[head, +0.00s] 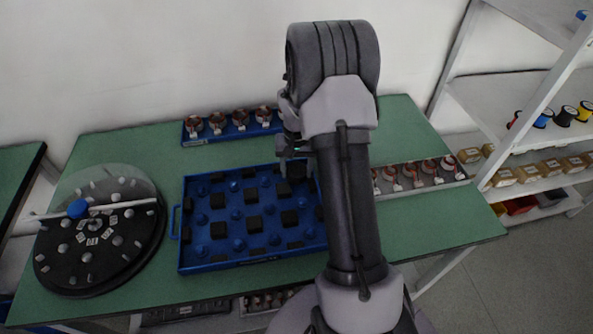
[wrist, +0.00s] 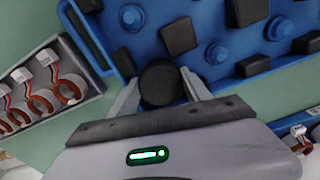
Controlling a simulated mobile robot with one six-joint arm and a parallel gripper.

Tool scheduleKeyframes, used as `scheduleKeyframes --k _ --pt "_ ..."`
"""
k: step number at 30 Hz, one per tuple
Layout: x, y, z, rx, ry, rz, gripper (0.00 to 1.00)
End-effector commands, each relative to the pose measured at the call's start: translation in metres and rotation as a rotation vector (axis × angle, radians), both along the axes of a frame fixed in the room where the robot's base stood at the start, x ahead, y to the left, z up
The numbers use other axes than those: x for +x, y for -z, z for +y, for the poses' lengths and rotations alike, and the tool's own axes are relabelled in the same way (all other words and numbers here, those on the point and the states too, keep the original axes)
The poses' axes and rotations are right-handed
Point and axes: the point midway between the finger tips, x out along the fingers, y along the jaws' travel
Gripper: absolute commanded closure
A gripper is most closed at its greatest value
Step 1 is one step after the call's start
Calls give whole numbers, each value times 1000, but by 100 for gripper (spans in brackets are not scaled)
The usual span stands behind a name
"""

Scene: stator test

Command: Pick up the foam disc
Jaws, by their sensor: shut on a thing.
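The foam disc (wrist: 161,84) is a round black piece in the wrist view, between the two fingers of my gripper (wrist: 160,92). My gripper is shut on it. The disc is over or at the edge of the blue tray (wrist: 148,40); I cannot tell whether it touches the tray. In the head view my gripper (head: 291,158) is at the far right corner of the blue tray (head: 185,262), and my arm hides part of that area. The disc is not clear in the head view.
The blue tray holds several black blocks and blue pegs. A small blue tray of coils (head: 190,141) stands behind it, and a grey tray of coils (head: 462,178) to the right. A round black turntable (head: 75,277) stands at left. Green table (head: 415,125) is clear at back right.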

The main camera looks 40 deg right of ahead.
Motion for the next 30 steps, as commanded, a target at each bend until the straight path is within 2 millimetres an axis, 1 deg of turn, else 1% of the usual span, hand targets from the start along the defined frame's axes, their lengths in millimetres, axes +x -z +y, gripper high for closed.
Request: scheduleKeyframes --k 1,6,8,11,21,24,26,30 --pt "0 -8 0 -1 0 -2 82" --pt "0 -37 -1 -1 0 -2 82" --pt "-14 -35 -5 1 3 1 82" --pt "-35 -37 -13 1 4 1 82" --pt "-120 -44 -42 1 4 1 82" --pt "-137 -46 -48 0 3 0 82" --pt "-144 -46 -50 1 3 1 82" --pt "-151 -45 -53 0 1 0 82"
